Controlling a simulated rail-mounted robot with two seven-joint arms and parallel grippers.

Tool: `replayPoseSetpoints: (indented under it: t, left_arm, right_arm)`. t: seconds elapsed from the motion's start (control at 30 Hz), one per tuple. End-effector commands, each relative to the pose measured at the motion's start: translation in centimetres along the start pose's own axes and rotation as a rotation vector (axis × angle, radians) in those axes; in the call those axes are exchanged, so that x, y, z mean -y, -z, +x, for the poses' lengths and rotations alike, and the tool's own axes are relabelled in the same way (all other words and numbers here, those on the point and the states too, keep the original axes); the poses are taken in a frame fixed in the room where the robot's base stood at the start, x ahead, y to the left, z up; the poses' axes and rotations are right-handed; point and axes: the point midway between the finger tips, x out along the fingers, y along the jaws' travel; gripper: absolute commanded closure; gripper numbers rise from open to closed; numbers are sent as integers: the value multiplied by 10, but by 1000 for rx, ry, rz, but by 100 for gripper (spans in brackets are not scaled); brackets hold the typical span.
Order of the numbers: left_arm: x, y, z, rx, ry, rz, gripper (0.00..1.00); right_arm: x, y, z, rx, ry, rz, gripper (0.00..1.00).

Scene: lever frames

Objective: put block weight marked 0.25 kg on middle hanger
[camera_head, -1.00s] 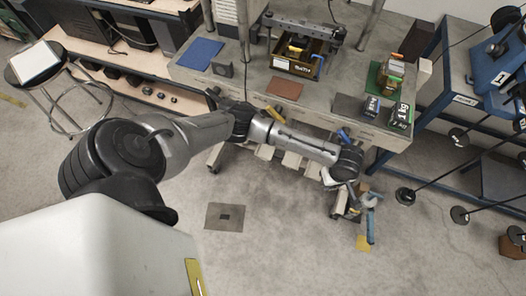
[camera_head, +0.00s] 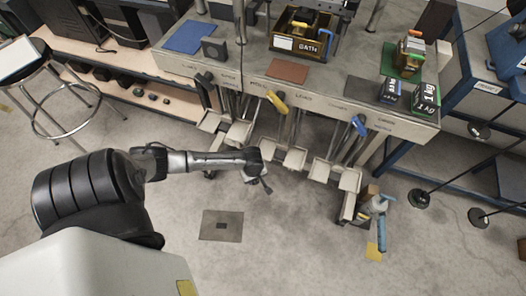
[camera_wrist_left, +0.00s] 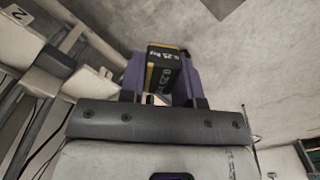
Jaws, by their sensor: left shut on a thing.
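My left gripper (camera_head: 264,184) is over the open floor in front of the bench, just below and left of the middle hanging pans. In the left wrist view its purple fingers (camera_wrist_left: 160,85) are shut on a black block with yellow edges (camera_wrist_left: 165,72), marked 0.25 kg. The block is hard to make out in the head view. Several pale hanger pans hang along the bench front; one (camera_head: 295,158) is near the middle, right of the gripper. My right gripper is not in view.
Yellow (camera_head: 277,102) and blue (camera_head: 359,126) lever handles stick out from the bench front (camera_head: 240,75). Black and green weights, one marked 1 kg (camera_head: 426,98), stand at the bench's right end. Bars with round discs (camera_head: 419,198) jut out at right.

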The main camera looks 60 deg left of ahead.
Motion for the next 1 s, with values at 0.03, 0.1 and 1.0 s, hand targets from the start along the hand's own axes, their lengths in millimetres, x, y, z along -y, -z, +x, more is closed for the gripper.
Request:
replayPoseSetpoints:
  t: [0.03, 0.1, 1.0]
  left_arm:
    - [2, 4, 4, 0, -1, -4, 100]
    - [1, 9, 7, -1, -3, -8, 100]
    - [-112, 128, 8, 0, -2, -9, 100]
  right_arm:
    - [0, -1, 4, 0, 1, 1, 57]
    - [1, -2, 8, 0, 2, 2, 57]
    - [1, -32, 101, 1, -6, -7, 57]
